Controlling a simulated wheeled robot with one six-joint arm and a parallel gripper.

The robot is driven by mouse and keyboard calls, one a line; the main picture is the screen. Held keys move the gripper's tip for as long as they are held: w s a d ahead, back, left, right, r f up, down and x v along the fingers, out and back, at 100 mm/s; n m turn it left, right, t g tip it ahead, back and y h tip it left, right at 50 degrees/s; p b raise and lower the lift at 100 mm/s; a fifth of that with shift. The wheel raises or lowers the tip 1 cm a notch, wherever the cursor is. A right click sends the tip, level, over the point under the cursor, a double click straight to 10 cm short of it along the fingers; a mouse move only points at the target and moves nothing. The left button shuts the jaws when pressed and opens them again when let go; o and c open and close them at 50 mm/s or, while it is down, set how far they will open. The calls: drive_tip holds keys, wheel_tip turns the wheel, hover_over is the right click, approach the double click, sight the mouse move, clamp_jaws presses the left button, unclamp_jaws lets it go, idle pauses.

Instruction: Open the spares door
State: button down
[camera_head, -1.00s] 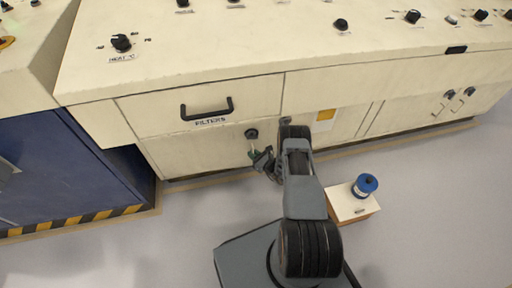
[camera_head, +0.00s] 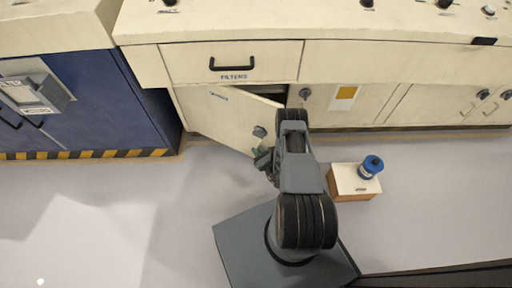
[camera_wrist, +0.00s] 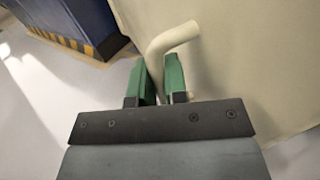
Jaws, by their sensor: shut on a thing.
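The spares door (camera_head: 215,115) is the cream cabinet door below the FILTERS drawer. It stands partly open, swung out from its right edge, with a dark gap showing at its top right. In the wrist view a pale bent lever handle (camera_wrist: 174,38) on the door (camera_wrist: 235,65) passes between the green fingers of my gripper (camera_wrist: 160,80), which is shut on it. In the head view my gripper (camera_head: 262,158) is at the door's free edge, just below the round handle mount (camera_head: 259,131). The cabinet's inside is mostly hidden.
The FILTERS drawer (camera_head: 232,63) above is shut. A blue cabinet (camera_head: 100,100) stands at the left. A small box (camera_head: 350,181) with a blue spool (camera_head: 370,166) on it stands on the floor to the right of my arm. The floor at the left front is clear.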

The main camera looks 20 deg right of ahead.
drive_tip(key=shift+a, duration=0.1)
drive_tip(key=c, duration=1.4)
unclamp_jaws()
drive_tip(key=shift+c, duration=0.2)
drive_tip(key=s+d+p, duration=0.2)
drive_tip(key=s, duration=1.1)
drive_tip(key=shift+s+d+p, duration=0.25)
drive_tip(key=shift+d+p, duration=0.1)
drive_tip(key=shift+o, duration=0.3)
